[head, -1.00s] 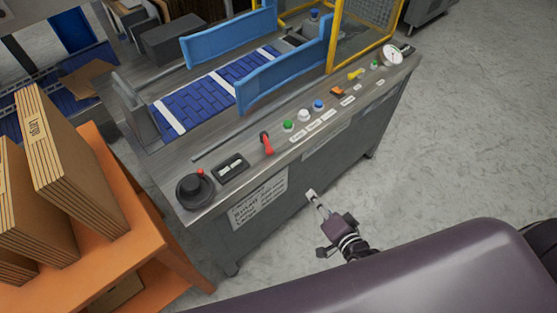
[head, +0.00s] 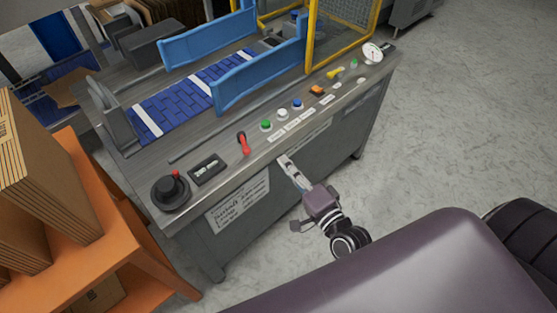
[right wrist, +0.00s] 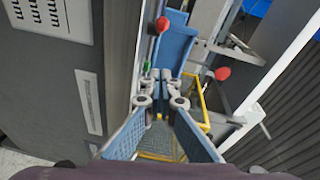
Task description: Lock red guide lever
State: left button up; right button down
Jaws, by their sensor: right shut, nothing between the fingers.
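The red guide lever (head: 243,143) stands on the machine's front control panel, left of the green button. My right gripper (head: 284,160) is shut and empty. It is in front of the panel's edge, to the right of and lower in the picture than the lever, and apart from it. In the right wrist view its fingers (right wrist: 161,82) point ahead with their tips close together. Two red knobs show there, an upper one (right wrist: 162,24) and one to the right (right wrist: 222,73); I cannot tell which belongs to the lever. My left gripper is not in view.
A black dial (head: 170,193) and a black switch plate (head: 207,169) lie left of the lever. Green (head: 266,125), white (head: 282,114) and blue (head: 297,104) buttons lie right. Blue guide rails (head: 258,78) stand behind. An orange shelf (head: 92,225) with cartons is left. Floor right is clear.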

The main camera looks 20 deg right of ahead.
aim_at(258, 158)
jog(key=w, duration=0.2)
jog(key=w+a, duration=0.1)
jog(key=w, duration=0.5)
jog(key=shift+w+a+f+p, duration=0.15)
jog(key=shift+w+a+p, duration=0.05)
jog(key=shift+w+p, duration=0.1)
jog(key=a, duration=0.2)
jog(key=shift+s+a+f+p, duration=0.1)
jog(key=shift+a+f+p, duration=0.2)
jog(key=shift+f, duration=0.05)
jog(key=shift+a+f, duration=0.15)
jog(key=shift+a, duration=0.45)
